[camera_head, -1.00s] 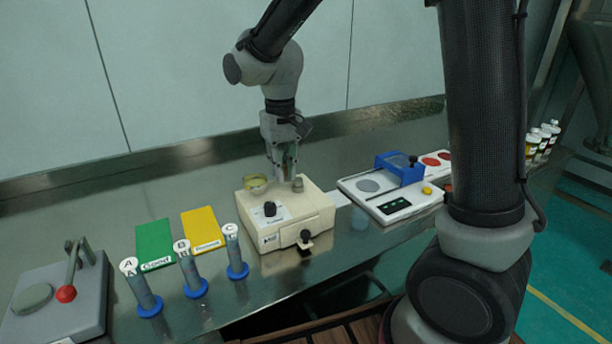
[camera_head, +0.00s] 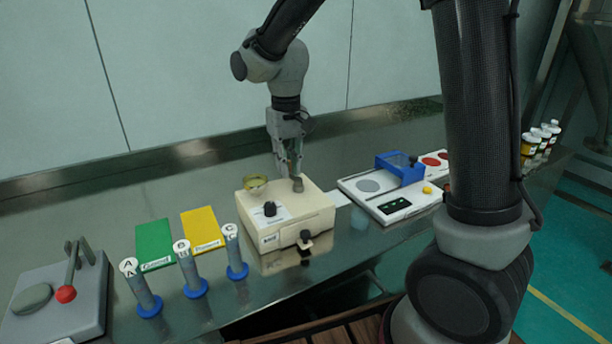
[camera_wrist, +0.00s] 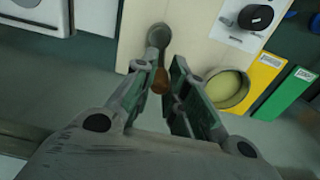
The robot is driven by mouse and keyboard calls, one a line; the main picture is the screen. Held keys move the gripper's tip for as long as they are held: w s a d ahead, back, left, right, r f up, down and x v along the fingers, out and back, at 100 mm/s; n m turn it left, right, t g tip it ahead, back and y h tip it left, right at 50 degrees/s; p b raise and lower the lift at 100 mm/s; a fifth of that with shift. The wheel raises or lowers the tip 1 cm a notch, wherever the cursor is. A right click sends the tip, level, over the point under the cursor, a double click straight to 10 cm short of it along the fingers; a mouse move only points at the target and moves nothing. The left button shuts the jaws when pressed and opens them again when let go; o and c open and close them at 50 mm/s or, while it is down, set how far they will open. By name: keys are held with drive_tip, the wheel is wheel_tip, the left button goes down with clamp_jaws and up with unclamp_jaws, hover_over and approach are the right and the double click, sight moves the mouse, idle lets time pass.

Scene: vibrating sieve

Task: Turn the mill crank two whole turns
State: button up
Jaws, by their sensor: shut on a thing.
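The mill is a cream box (camera_head: 285,222) on the metal bench, with a black dial on its upper face. Its grey metal crank (camera_wrist: 159,38) sits on top and also shows in the head view (camera_head: 297,185). A brown crank knob (camera_wrist: 161,82) lies between my fingertips. My gripper (camera_head: 289,168) reaches down over the back of the mill and is shut on the knob. My fingers partly hide the knob in the head view.
A shallow round cup (camera_head: 255,184) sits at the mill's back left. Labelled tubes (camera_head: 192,275) stand in front of green (camera_head: 153,242) and yellow (camera_head: 201,230) cards. A white scale (camera_head: 388,200) with a blue cover stands to the right.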

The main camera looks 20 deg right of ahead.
drive_tip(key=shift+d+f, duration=0.1)
drive_tip(key=shift+d, duration=0.65)
drive_tip(key=shift+d, duration=0.1)
drive_tip(key=shift+d, duration=0.75)
drive_tip(key=shift+s+d, duration=0.55)
drive_tip(key=shift+d, duration=0.1)
drive_tip(key=shift+s, duration=0.1)
